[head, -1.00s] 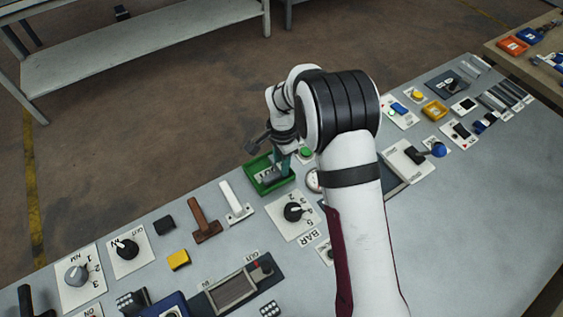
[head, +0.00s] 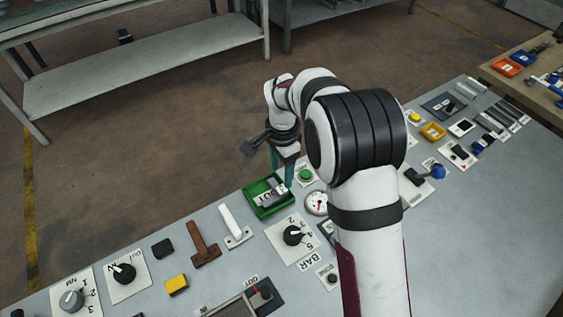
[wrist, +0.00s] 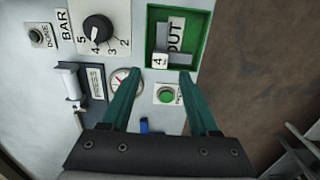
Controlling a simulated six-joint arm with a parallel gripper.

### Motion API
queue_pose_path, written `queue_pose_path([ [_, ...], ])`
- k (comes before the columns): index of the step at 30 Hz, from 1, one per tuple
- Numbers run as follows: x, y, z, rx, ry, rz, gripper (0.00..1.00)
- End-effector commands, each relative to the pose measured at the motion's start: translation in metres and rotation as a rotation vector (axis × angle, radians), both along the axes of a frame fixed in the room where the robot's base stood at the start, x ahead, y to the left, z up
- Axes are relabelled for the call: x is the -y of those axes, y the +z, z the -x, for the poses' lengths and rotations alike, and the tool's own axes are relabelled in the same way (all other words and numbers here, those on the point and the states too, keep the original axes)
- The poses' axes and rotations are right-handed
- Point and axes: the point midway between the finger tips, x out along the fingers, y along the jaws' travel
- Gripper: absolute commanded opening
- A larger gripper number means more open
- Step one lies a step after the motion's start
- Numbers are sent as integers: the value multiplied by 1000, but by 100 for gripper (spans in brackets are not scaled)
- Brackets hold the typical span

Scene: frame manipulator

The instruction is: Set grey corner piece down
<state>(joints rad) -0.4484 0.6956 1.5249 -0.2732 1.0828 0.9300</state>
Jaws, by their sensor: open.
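The grey corner piece (wrist: 178,57) lies in the green tray (wrist: 151,25) in the wrist view, partly over its OUT label. A pale face marked 4 shows at its corner. In the head view the grey piece (head: 280,187) also shows inside the green tray (head: 270,213). My gripper (head: 281,166) is above the tray's far side, with its teal fingers pointing down. In the wrist view my gripper (wrist: 161,70) is open, its fingers apart with nothing held between them.
A green button (wrist: 167,96) and a round gauge (wrist: 124,82) sit beside the tray. A black BAR knob (head: 294,235), a white handle (head: 232,222) and a brown handle (head: 204,243) stand nearby.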

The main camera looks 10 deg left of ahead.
Motion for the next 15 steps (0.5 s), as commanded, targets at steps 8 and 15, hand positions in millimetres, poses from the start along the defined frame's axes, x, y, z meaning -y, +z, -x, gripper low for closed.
queue_pose_path([
  [8, 1, 47, -1, 0, -1, 0, 61],
  [15, 24, 72, 13, -1, 17, -11, 61],
])
